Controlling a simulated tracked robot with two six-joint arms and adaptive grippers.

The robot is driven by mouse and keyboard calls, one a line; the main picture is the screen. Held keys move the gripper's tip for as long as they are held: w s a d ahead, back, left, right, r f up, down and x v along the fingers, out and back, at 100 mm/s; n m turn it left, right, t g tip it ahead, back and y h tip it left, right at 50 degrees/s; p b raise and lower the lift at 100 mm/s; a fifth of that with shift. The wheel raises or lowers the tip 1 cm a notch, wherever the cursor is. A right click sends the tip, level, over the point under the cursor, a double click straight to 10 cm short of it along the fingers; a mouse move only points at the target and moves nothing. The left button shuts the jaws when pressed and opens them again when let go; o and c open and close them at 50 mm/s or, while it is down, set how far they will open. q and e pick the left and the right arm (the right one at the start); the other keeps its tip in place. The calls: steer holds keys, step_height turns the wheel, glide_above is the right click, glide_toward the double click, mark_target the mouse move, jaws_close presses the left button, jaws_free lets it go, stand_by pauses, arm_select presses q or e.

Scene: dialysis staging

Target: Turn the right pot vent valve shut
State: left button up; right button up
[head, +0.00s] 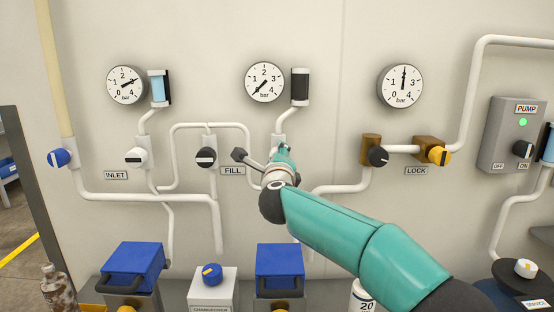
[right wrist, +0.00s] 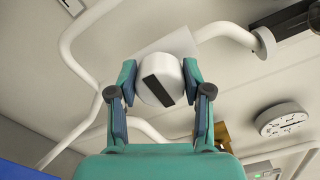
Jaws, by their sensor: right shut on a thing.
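In the right wrist view a round white valve knob (right wrist: 174,72) with a dark bar (right wrist: 157,88) across its face sits between the fingers of my right gripper (right wrist: 160,74). The gripper is shut on the knob, and the bar lies diagonally in that view. In the head view my right gripper (head: 283,153) is at the wall beneath the middle gauge and sight glass, just right of the FILL label (head: 232,171). It hides the knob there; only the top of the white valve body (head: 278,141) shows. My left gripper is not in view.
A dark-handled valve (head: 239,155) is close left of the gripper; a black-and-white knob (head: 206,157) and white INLET knob (head: 135,157) are farther left. White pipes surround the gripper. Blue-topped boxes (head: 134,262) (head: 280,260) stand below. The yellow LOCK knob (head: 439,156) is to the right.

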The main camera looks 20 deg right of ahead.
steer(key=o, duration=1.2)
steer(key=shift+d+f, duration=0.15)
steer(key=shift+f, duration=0.25)
steer(key=shift+c, duration=0.2)
steer(key=shift+r, duration=0.15)
steer(key=v, duration=1.2)
